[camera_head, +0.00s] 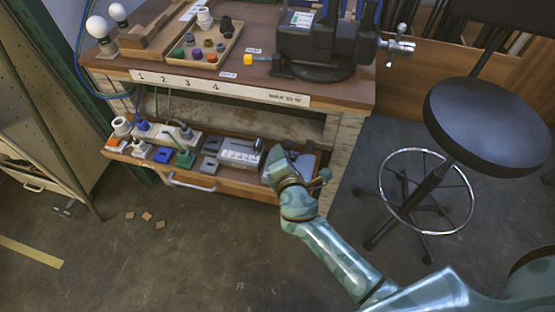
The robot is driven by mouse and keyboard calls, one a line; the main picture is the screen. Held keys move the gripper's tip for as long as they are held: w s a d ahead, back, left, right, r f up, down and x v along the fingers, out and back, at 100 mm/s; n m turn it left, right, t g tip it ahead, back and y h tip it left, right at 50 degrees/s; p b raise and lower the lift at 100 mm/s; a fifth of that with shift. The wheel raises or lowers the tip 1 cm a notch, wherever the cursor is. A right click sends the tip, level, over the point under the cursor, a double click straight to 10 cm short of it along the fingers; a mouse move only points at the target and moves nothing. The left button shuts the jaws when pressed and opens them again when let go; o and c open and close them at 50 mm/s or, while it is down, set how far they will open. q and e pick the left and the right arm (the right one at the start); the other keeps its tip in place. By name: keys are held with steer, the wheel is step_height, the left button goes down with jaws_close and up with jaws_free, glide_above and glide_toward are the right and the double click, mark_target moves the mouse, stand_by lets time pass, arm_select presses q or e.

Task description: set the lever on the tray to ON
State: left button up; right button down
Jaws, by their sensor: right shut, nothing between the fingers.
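A wooden pull-out tray (232,186) with a metal handle juts from below the bench and carries a row of switch-like devices. My right gripper (277,157) is at the tray's right end, over or beside a grey box (302,164). It is shut and empty; its fingertips are small and partly hidden by my wrist. A small round-ended knob (325,175) shows just right of my wrist; I cannot tell whether it is the lever's end. The lever's position and any ON mark cannot be read. My left gripper is not in view.
A white labelled box (240,152), a green device (185,156) and a blue block (162,154) stand left of my gripper on the tray. The bench top (345,93) overhangs behind it. A black stool (490,125) stands at right. The floor in front is mostly clear.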

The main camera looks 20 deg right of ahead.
mark_target(297, 157)
steer(key=shift+s+d+f+m+b, duration=0.1)
steer(key=shift+d+f+m+b, duration=0.15)
steer(key=shift+f+m+b, duration=0.1)
steer(key=shift+s+d+r+m+t+b, duration=0.1)
steer(key=shift+d+r+m+t+b, duration=0.05)
steer(key=shift+m+t+b, duration=0.2)
steer(key=shift+s+d+r, duration=0.1)
steer(key=shift+d+r, duration=0.05)
steer(key=shift+r, duration=0.05)
steer(key=shift+s+d+r, duration=0.3)
steer(key=shift+s+d, duration=0.05)
steer(key=shift+d, duration=0.15)
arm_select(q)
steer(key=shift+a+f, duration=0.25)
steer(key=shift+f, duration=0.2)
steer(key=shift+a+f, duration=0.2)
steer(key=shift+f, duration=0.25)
arm_select(e)
steer(key=shift+s+d+f, duration=0.15)
steer(key=shift+s+d, duration=0.2)
steer(key=shift+d, duration=0.2)
steer(key=shift+s+d, duration=0.1)
steer(key=shift+d, duration=0.05)
steer(key=shift+s+f, duration=0.1)
